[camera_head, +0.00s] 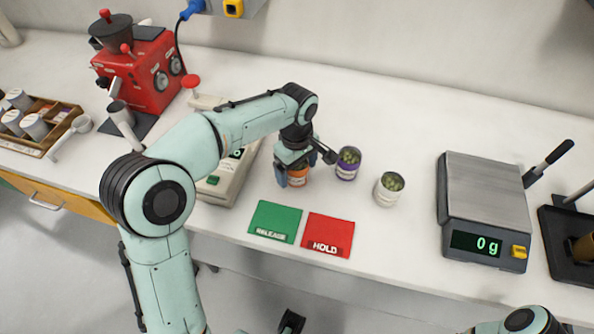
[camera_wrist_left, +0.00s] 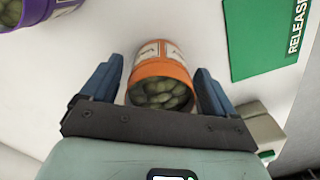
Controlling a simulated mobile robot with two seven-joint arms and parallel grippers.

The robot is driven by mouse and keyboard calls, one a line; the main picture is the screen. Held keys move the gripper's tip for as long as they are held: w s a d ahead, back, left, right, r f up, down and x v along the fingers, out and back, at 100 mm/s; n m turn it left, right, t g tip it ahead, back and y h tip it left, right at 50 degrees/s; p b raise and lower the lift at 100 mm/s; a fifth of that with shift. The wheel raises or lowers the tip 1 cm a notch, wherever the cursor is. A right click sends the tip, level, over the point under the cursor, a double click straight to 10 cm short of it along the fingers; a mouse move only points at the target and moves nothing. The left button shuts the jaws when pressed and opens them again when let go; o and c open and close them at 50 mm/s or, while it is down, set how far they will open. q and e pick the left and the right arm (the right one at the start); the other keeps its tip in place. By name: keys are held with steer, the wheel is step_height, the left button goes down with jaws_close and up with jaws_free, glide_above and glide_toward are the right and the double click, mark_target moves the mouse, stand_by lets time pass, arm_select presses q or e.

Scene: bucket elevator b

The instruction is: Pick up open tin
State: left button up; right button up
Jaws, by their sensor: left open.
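Three open tins of green beans stand on the white counter. The orange-labelled tin (camera_head: 298,178) is mostly hidden by my left gripper in the head view. It shows clearly in the left wrist view (camera_wrist_left: 162,68), between the two fingers. My left gripper (camera_head: 292,165) is open, with a blue-grey finger on either side of this tin; I cannot tell whether they touch it. The purple-labelled tin (camera_head: 347,163) stands just right of it, and the white-labelled tin (camera_head: 389,189) stands farther right. A dark part at the bottom edge may be my right gripper (camera_head: 291,321); its jaws are unclear.
A green RELEASE pad (camera_head: 275,221) and a red HOLD pad (camera_head: 328,235) lie in front of the tins. A scale (camera_head: 485,187) reading 0 g stands right; another device (camera_head: 226,180) stands close left. A red grinder (camera_head: 139,72) is behind left. The counter behind the tins is clear.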

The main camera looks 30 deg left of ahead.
arm_select(q)
steer(key=c, duration=1.6)
steer(key=shift+o, duration=0.2)
steer(key=shift+r, duration=0.15)
